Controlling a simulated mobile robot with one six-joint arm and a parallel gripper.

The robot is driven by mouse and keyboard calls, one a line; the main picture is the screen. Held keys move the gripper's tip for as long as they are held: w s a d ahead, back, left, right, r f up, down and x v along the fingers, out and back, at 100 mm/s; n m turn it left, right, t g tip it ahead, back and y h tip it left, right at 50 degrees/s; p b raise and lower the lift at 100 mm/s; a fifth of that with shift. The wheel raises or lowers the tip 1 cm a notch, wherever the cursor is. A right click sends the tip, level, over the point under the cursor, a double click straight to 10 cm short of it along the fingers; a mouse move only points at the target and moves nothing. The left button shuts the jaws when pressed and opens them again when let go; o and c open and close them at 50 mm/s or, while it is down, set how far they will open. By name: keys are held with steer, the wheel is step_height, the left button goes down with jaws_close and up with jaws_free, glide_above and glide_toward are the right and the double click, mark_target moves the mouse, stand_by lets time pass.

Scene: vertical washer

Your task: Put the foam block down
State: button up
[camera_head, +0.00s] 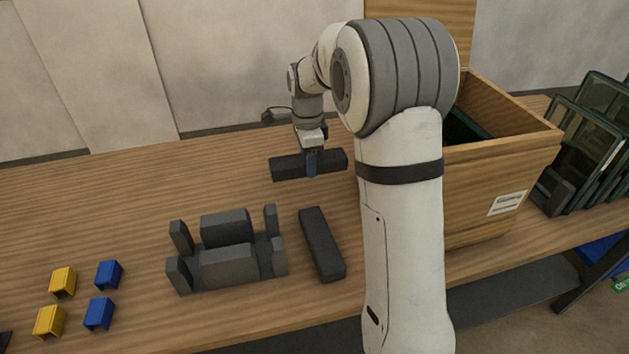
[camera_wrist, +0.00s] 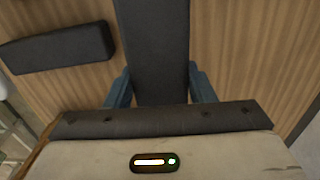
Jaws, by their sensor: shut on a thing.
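My gripper (camera_head: 312,165) is shut on a long dark grey foam block (camera_head: 289,167) behind the holder. Its blue fingers also show in the wrist view (camera_wrist: 160,88), one on each side of the foam block (camera_wrist: 152,45). The block looks level and close to the table; I cannot tell whether it touches the wood. A second dark foam block (camera_head: 321,244) lies on the table nearer the front, and it also shows at the upper left of the wrist view (camera_wrist: 60,47).
A grey holder (camera_head: 229,265) with upright posts stands left of the second block. Yellow clips (camera_head: 62,280) and blue clips (camera_head: 108,274) lie at the front left. A wooden crate (camera_head: 505,185) and glass panels (camera_head: 585,140) stand at the right. The back left of the table is clear.

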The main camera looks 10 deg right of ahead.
mark_target(309, 196)
step_height(309, 196, down, 9)
steer(key=shift+d+r, duration=0.1)
steer(key=shift+r, duration=0.1)
stand_by(0.3)
steer(key=shift+f+b, duration=0.25)
steer(key=shift+b, duration=0.1)
steer(key=o, duration=0.9)
steer(key=shift+r, duration=0.1)
steer(key=shift+o, duration=0.2)
